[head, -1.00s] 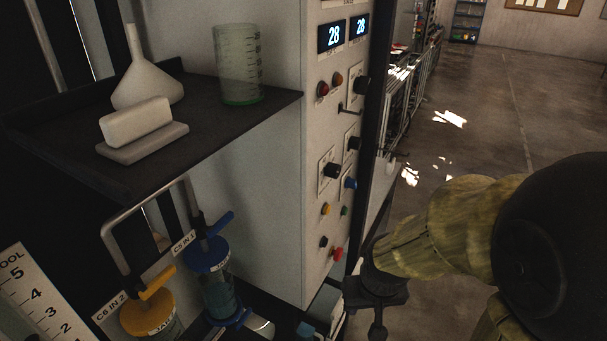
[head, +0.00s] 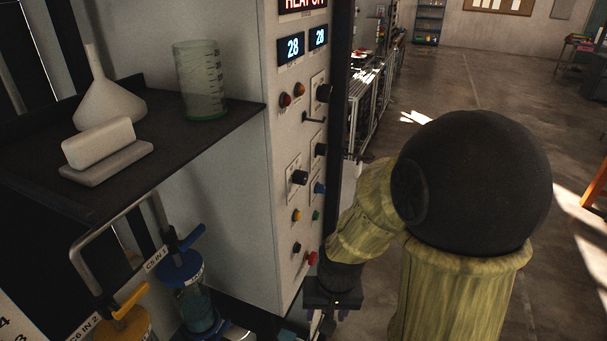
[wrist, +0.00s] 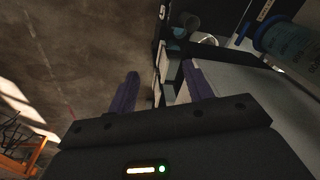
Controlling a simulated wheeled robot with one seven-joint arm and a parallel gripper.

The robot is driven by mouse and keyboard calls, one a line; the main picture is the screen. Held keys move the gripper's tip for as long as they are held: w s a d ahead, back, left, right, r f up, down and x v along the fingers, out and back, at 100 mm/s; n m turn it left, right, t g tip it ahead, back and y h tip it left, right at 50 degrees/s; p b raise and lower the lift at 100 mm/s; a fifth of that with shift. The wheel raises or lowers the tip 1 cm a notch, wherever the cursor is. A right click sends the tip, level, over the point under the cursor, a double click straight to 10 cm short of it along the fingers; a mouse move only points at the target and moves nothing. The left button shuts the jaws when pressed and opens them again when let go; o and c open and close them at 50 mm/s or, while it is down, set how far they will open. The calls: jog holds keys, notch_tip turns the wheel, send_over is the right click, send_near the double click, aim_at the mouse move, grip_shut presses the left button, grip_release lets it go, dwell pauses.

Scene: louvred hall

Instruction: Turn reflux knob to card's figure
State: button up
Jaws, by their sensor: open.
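The control panel (head: 278,130) is a pale upright cabinet face. It carries several black knobs, among them an upper one (head: 323,93), a middle one (head: 320,150) and a lower left one (head: 299,178). Their labels are too small to read, so I cannot tell which is the reflux knob. I cannot make out a card with a figure. My gripper (head: 328,312) hangs low beside the panel's lower right, below the red button, apart from the knobs. In the wrist view my gripper (wrist: 163,82) has its two purple fingers apart with nothing between them.
Two blue displays (head: 293,48) read 28 under a cropped red one. A dark shelf (head: 200,140) juts out at left with a funnel (head: 105,100), a white block (head: 98,143) and a beaker (head: 200,80). Blue-capped (head: 180,268) and yellow-capped bottles stand below. Open floor lies right.

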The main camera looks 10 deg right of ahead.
jog(key=w+a+r+m+y+p, duration=0.3)
jog(key=w+m+y+p, duration=0.2)
jog(key=w+m+y, duration=0.65)
jog(key=w+d+r+m+t+y+p, duration=0.1)
jog(key=d+r+m+t, duration=0.3)
jog(key=r, duration=0.4)
jog(key=w+d+r+m+t+y+p, duration=0.1)
jog(key=d+r+m+t+p, duration=0.1)
jog(key=d+r+m+t, duration=0.3)
notch_tip(320, 180, up, 4)
jog(key=d+m, duration=0.2)
jog(key=shift+w+d, duration=0.2)
jog(key=shift+d, duration=0.15)
jog(key=shift+r+y, duration=0.1)
jog(key=shift+y, duration=0.15)
